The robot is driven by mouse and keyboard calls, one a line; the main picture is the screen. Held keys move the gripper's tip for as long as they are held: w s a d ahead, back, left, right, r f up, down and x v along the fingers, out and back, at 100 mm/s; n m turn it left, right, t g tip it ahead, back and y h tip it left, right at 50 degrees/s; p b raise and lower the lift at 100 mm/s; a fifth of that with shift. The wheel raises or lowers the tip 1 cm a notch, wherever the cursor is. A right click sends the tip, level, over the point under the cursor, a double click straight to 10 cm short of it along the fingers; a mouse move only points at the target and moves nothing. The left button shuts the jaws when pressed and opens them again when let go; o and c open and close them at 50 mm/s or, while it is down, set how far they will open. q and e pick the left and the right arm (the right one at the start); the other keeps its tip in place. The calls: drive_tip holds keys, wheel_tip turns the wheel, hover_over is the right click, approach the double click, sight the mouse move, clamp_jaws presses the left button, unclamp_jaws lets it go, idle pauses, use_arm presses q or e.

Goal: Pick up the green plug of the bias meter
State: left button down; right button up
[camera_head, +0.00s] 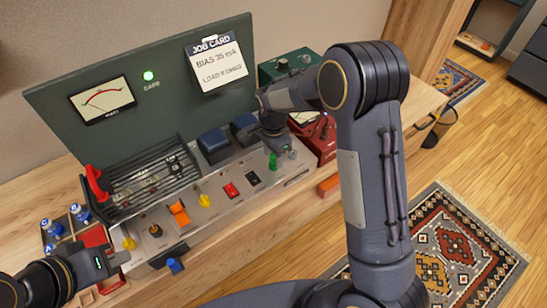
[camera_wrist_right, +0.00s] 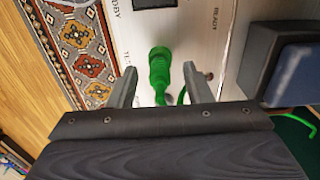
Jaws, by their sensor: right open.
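The green plug (camera_head: 273,161) stands upright at the right part of the amp's metal panel. In the right wrist view the green plug (camera_wrist_right: 159,70) shows between the two fingers of my right gripper (camera_wrist_right: 160,84), with a gap on each side. My right gripper is open; in the head view it (camera_head: 271,143) is just above the plug, partly hidden by its own wrist. A thin green cable shows beside the plug in the wrist view. A red box with a small meter face (camera_head: 303,117), possibly the bias meter, stands at right behind my arm. My left gripper (camera_head: 117,270) is at the lower left, away from the plug.
Dark blue blocks (camera_head: 214,145) stand behind the plug. Blue-capped tubes (camera_head: 79,212) stand near my left gripper.

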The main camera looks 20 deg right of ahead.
drive_tip(key=shift+c, duration=0.4)
clamp_jaws()
drive_tip(key=shift+r, duration=0.1)
